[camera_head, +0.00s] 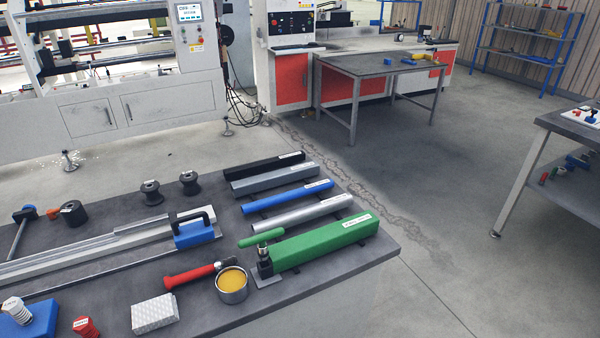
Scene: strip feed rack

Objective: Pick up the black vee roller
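Two dark rollers with narrowed waists stand on end on the grey table at the left. One black roller (151,193) carries a small pale label on top. The other dark roller (190,183) stands just to its right and a little farther back. I cannot tell from labels which one is the vee roller; the two waisted ones have that shape. Neither of my grippers is in view.
Behind the long rail (110,242) the rollers stand near the table's back edge. A blue block with black handle (193,233), labelled bars such as the green bar (325,243), a red-handled tool (190,276) and a yellow-filled tin (232,285) occupy the table.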

